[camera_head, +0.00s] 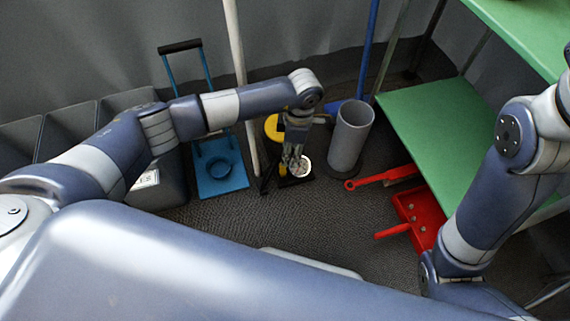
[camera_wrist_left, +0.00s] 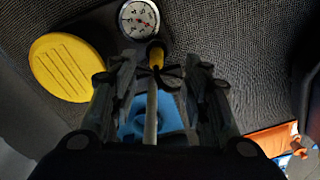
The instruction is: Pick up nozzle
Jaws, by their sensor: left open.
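My left gripper (camera_head: 293,158) points down over the floor, just above a round white gauge. In the left wrist view its two fingers (camera_wrist_left: 158,72) are open. A thin pale rod with a yellow end (camera_wrist_left: 156,55), which looks like the nozzle, shows between the fingers; I cannot tell whether they touch it. The white dial gauge (camera_wrist_left: 138,18) sits just beyond the fingertips and also shows in the head view (camera_head: 302,167). A yellow disc (camera_wrist_left: 70,68) lies to the left of the fingers. My right arm shows at the right, but its gripper is out of view.
A grey cylinder bin (camera_head: 350,138) stands right of my left gripper. A red dustpan (camera_head: 420,213) and a red-handled brush (camera_head: 378,179) lie by the green shelf (camera_head: 440,130). A blue-based cart (camera_head: 220,175) and a white pole (camera_head: 236,45) stand to the left.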

